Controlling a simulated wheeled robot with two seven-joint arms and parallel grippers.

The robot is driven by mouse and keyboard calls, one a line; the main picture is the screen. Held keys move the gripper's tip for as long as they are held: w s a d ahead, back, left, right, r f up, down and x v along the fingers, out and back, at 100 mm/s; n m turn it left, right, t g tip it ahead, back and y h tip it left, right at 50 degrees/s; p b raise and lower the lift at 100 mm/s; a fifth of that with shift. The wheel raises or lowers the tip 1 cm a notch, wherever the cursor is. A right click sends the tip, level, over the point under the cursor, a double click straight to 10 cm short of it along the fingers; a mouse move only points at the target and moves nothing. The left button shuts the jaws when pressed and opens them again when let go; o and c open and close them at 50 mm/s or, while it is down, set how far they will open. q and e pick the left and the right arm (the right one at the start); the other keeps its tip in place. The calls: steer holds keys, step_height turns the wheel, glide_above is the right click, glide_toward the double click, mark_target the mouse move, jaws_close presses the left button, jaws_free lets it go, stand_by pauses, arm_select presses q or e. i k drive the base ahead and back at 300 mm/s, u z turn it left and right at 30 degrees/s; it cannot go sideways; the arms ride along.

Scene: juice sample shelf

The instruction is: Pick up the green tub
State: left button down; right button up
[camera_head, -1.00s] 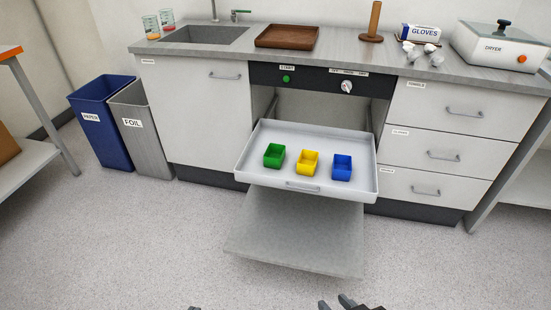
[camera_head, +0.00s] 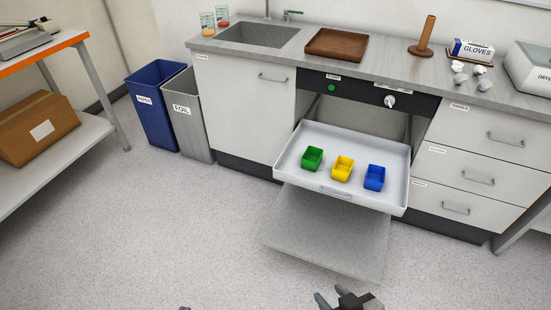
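The green tub (camera_head: 312,158) stands upright at the left in a white pulled-out tray (camera_head: 289,165). A yellow tub (camera_head: 342,168) and a blue tub (camera_head: 375,177) stand in a row to its right. All look open-topped and empty. My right gripper (camera_head: 330,296) is at the bottom edge, low in front of the tray and well apart from the tubs. Its two dark fingers are spread with a gap between them. Only a dark tip of my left gripper (camera_head: 185,308) shows at the bottom edge.
A grey flap or panel (camera_head: 325,235) juts out below the tray. A blue paper bin (camera_head: 152,115) and a grey foil bin (camera_head: 190,120) stand left of the cabinet. A shelf with a cardboard box (camera_head: 38,128) is at far left. The floor in front is clear.

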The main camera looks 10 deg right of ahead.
mark_target(312, 158)
steer(key=u, duration=1.35)
steer(key=i, duration=3.2)
steer(key=z, duration=3.35)
steer(key=i, duration=1.45)
steer(key=z, duration=0.05)
